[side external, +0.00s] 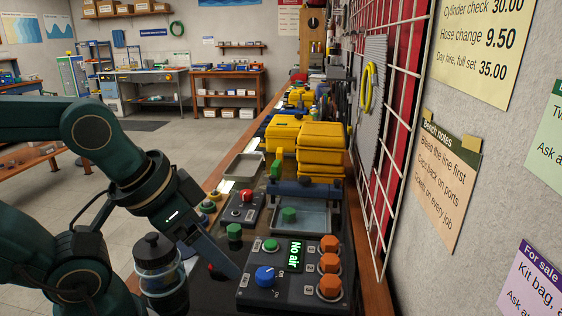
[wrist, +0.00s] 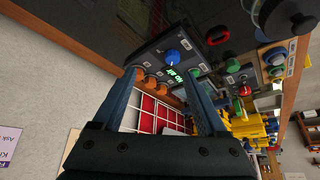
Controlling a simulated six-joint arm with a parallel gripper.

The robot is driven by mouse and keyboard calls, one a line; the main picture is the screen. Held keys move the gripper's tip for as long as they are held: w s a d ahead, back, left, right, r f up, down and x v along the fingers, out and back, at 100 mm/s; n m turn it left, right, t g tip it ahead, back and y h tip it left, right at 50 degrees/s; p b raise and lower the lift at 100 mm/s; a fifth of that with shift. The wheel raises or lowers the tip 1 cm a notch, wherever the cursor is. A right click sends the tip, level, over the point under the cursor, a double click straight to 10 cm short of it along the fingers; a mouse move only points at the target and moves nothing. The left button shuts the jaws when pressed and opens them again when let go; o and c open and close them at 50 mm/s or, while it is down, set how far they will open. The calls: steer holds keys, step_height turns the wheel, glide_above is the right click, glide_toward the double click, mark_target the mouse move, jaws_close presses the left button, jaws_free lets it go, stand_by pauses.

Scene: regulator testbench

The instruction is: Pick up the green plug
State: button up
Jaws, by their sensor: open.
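Several green pieces show in the side view, and I cannot tell for sure which is the plug. A short green cylinder (side external: 234,231) stands on the dark bench left of the control box. Another green piece (side external: 289,214) sits in a grey-blue tray (side external: 318,222). A smaller green knob (side external: 270,244) is on the box itself. My gripper (side external: 226,264) points down and right, close to the box's left side, near the first cylinder but apart from it. In the wrist view, my gripper (wrist: 162,74) has its fingers spread with nothing held between them.
The control box (side external: 290,275) has a blue knob, orange knobs and a "No air" display. A clear jar with a black top (side external: 160,262) stands beside my arm. A red-button box (side external: 241,208) and yellow cases (side external: 318,150) lie further back. A white grid (side external: 395,130) borders the right.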

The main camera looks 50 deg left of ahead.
steer(key=shift+w+r, duration=0.1)
stand_by(0.3)
steer(key=n+g+y, duration=0.2)
steer(key=n+y, duration=0.1)
steer(key=n, duration=0.5)
glide_above(234, 227)
steer(key=s+d, duration=0.2)
step_height(234, 227, down, 10)
steer(key=shift+w+a, duration=0.1)
steer(key=shift+n, duration=0.3)
steer(key=shift+x, duration=2.45)
steer(key=shift+a, duration=0.1)
jaws_close()
